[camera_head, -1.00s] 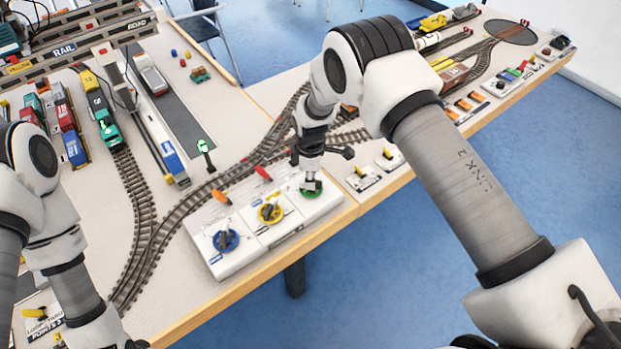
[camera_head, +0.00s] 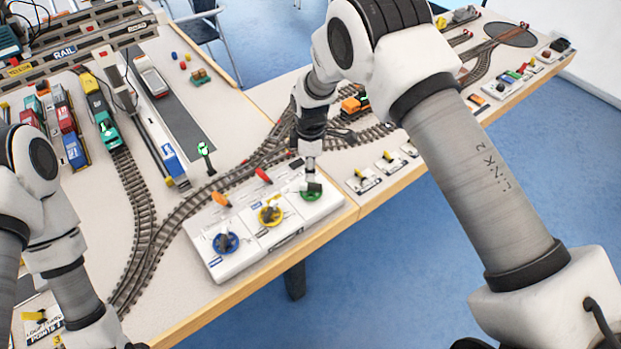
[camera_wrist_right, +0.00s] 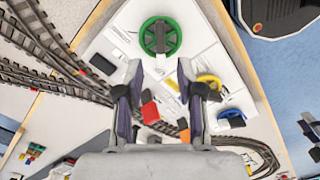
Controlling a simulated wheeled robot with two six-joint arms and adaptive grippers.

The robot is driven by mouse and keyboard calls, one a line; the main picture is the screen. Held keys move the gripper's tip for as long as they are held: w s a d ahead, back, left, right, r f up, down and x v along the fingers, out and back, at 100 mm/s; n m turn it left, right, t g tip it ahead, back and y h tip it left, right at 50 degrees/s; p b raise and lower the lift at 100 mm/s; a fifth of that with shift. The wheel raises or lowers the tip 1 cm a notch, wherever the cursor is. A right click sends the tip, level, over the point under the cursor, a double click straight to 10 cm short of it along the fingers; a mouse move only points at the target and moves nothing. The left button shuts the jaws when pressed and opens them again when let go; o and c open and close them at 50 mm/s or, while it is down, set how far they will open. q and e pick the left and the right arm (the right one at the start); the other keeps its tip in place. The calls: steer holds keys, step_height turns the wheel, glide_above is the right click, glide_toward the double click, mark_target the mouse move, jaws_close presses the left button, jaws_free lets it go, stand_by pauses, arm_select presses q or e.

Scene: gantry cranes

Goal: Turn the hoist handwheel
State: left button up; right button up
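Three handwheels sit on a white control panel (camera_head: 225,262) at the table's front edge: blue (camera_head: 226,243), yellow (camera_head: 270,215) and green (camera_head: 311,195). The frames do not show readable labels saying which is the hoist one. My right gripper (camera_head: 313,187) is over the green wheel and hides part of it in the head view. In the right wrist view, its two fingers (camera_wrist_right: 160,72) are spread with nothing between them. The green wheel (camera_wrist_right: 160,37) with its dark grip lies ahead of the fingertips. The yellow wheel (camera_wrist_right: 208,85) is beside the right finger. My left gripper is out of frame.
Orange (camera_head: 221,199) and red (camera_head: 263,175) levers stand behind the wheels. Curved track (camera_head: 150,255) runs behind the panel. Small yellow-handled switches (camera_head: 362,180) are to its right. A green signal (camera_head: 204,150) and trains (camera_head: 105,125) stand farther left.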

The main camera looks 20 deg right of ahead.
mark_target(311, 184)
step_height(311, 184, up, 6)
steer(key=shift+f, duration=0.1)
steer(key=shift+f, duration=0.1)
stand_by(1.2)
steer(key=s+d+f+m+g+b, duration=0.1)
steer(key=s+d+f+g, duration=0.15)
steer(key=s+f, duration=0.7)
steer(key=s+d+f+m+g, duration=0.1)
steer(key=s+d+f+g, duration=0.15)
steer(key=s+f, duration=0.7)
steer(key=s+d+m+t, duration=0.2)
steer(key=s+m+t, duration=0.2)
steer(key=s+m, duration=0.7)
steer(key=s, duration=0.6)
steer(key=shift+d+m+t, duration=0.25)
steer(key=shift+m+t, duration=0.05)
steer(key=shift+s, duration=0.1)
